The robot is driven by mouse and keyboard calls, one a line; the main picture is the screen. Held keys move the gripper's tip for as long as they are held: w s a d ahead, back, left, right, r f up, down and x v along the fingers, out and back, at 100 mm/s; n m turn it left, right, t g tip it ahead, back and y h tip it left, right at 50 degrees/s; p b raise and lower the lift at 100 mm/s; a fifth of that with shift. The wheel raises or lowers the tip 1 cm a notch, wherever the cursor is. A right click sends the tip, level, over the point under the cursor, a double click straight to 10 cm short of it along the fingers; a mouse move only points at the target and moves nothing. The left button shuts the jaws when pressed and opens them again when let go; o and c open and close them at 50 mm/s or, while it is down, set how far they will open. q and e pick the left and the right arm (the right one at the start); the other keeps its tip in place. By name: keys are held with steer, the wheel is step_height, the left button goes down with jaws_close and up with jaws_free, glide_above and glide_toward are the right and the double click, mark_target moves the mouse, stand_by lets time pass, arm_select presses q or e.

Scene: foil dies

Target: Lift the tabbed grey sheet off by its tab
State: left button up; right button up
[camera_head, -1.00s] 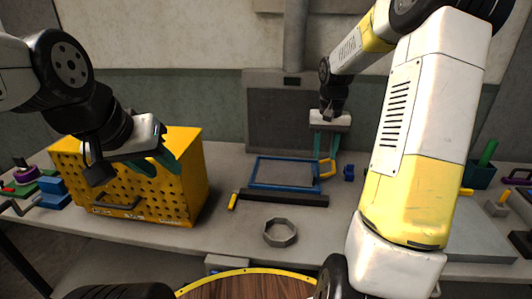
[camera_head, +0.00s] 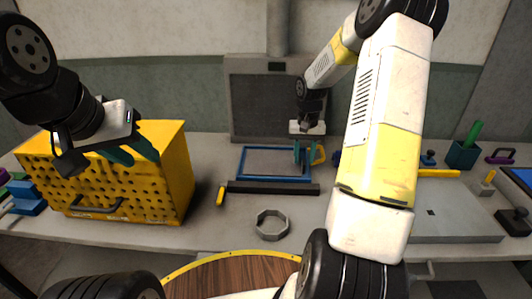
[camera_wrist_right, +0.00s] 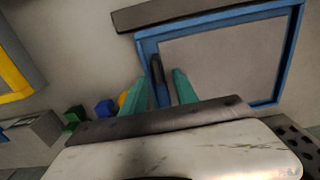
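A flat grey sheet (camera_head: 273,162) lies inside a blue rectangular frame (camera_head: 241,163) on the bench. Both show in the right wrist view, the sheet (camera_wrist_right: 232,58) and the frame (camera_wrist_right: 292,45). A dark upright tab (camera_wrist_right: 157,68) stands at the sheet's edge beside the frame's side. My right gripper (camera_head: 304,160) points down at the frame's right edge. In the wrist view its teal fingers (camera_wrist_right: 161,75) are apart, with the tab showing between them; contact is not visible. My left gripper (camera_head: 137,158) is open and empty before the yellow box.
The perforated yellow box (camera_head: 183,165) stands at left. A dark bar (camera_head: 272,188) lies in front of the frame, with a yellow-handled tool (camera_head: 220,196) and a grey ring (camera_head: 272,225) nearby.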

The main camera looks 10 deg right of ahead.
steer(key=shift+c, duration=0.3)
jaws_close()
stand_by(1.1)
